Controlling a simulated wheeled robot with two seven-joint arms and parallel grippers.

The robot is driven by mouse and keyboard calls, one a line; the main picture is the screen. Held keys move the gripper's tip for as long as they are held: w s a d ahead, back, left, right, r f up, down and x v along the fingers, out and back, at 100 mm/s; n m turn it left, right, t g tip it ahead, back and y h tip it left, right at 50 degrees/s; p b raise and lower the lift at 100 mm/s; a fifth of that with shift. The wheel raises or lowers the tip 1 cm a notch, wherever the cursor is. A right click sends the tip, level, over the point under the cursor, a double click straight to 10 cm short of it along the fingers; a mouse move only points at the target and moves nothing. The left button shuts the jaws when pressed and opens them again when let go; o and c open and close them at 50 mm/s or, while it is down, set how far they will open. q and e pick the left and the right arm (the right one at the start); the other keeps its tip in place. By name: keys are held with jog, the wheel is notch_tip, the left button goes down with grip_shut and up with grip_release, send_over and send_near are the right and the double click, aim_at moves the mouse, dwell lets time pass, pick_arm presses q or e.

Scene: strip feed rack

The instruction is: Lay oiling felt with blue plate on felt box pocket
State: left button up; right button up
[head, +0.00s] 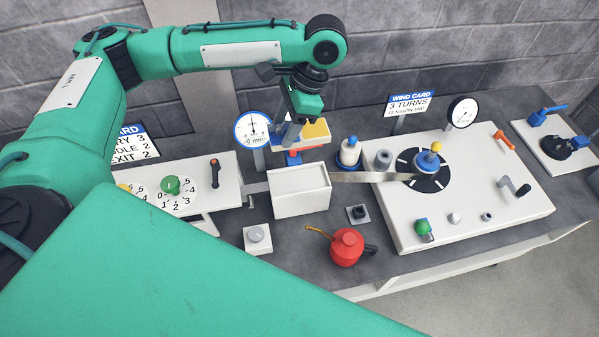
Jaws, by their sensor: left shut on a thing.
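My left gripper (292,135) points down behind the white box, at the far edge of the bench. It is shut on a small part with a blue plate (284,138), taken to be the oiling felt; the fingers hide much of it. A yellow plate (318,130) and a red piece (293,158) show right beside and below it. The white box (300,192), which looks like the felt box, stands in front of the gripper, with the metal strip (365,177) running out to its right. I cannot make out its pocket. My right gripper is not in view.
A round gauge (252,128) stands left of the gripper. A blue-topped spool (349,152) and a grey cylinder (383,159) stand right of the box. A red oil can (346,247) and a white knob block (257,239) are in front.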

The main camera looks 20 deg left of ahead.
pick_arm(q)
notch_tip(320, 180, down, 17)
jog(key=shift+s+f+p, duration=0.1)
jog(key=shift+p, duration=0.35)
jog(key=shift+f, duration=0.2)
jog(key=o, duration=1.1)
jog(key=shift+f, duration=0.1)
jog(key=shift+c, duration=0.2)
